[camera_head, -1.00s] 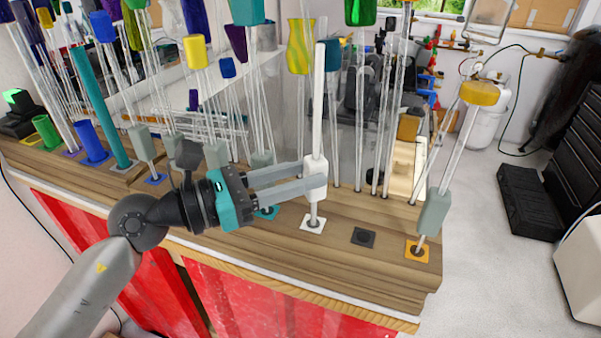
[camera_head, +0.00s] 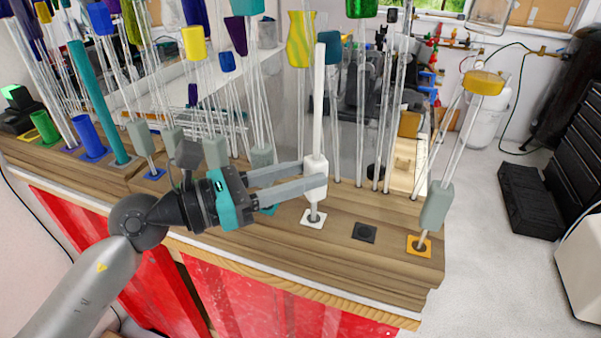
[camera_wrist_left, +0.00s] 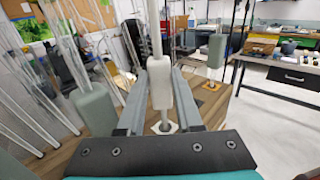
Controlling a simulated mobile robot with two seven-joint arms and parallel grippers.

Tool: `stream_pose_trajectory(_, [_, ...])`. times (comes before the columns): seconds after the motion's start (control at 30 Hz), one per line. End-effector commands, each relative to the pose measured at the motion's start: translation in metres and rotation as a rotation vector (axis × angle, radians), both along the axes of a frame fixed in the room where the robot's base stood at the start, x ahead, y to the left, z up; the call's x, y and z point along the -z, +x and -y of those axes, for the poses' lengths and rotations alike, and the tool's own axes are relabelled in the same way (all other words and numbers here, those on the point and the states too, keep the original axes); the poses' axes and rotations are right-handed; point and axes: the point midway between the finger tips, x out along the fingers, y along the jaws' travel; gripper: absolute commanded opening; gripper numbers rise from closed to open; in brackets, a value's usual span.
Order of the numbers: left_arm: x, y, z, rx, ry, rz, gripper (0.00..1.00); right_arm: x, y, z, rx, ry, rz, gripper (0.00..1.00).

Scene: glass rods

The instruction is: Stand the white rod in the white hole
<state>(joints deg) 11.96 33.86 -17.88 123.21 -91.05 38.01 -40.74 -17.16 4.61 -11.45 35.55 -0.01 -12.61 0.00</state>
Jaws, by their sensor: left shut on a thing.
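The white rod (camera_head: 319,105) stands upright in the head view, with a thicker white grip block (camera_head: 315,178) low on it. My left gripper (camera_head: 313,176) is shut on this block from the left. Below the block the rod's thin lower end meets the white square plate (camera_head: 313,218) that frames the white hole. The rod's tip appears to be at or in the hole; how deep it sits is hidden. The left wrist view also shows the white block (camera_wrist_left: 160,83) between both fingers, above the white plate (camera_wrist_left: 165,127). My right gripper is not in view.
A black square plate (camera_head: 364,232) lies to the right of the white one. An orange plate (camera_head: 419,245) holds a rod with a grey block (camera_head: 436,206). Several clear rods stand close behind, and a teal rod (camera_head: 100,104) stands left. The wooden counter's front edge is near.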

Motion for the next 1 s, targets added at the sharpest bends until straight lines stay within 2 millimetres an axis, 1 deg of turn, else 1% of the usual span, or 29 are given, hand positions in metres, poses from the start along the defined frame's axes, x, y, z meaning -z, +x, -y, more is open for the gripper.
stream_pose_trajectory(0.03, [0.001,0.0,0.0,0.0,-0.001,0.0,0.0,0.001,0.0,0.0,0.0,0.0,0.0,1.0])
stream_pose_trajectory(0.07, [0.001,0.0,0.0,0.0,-0.001,0.0,0.36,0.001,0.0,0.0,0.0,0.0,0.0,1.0])
stream_pose_trajectory(0.3, [0.0,0.0,0.0,0.0,0.0,0.0,0.63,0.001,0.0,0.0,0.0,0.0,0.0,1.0])
stream_pose_trajectory(0.37, [0.0,0.0,0.0,0.0,0.0,0.0,0.69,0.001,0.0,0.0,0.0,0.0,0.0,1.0])
stream_pose_trajectory(0.8, [0.001,-0.001,-0.001,0.0,0.001,0.0,0.69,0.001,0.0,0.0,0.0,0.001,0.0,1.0])
stream_pose_trajectory(0.87, [0.002,-0.002,-0.004,-0.001,0.002,-0.001,0.69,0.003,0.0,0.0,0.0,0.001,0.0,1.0])
stream_pose_trajectory(1.0, [0.004,-0.009,-0.019,-0.002,0.004,0.0,0.69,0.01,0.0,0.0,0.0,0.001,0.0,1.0])
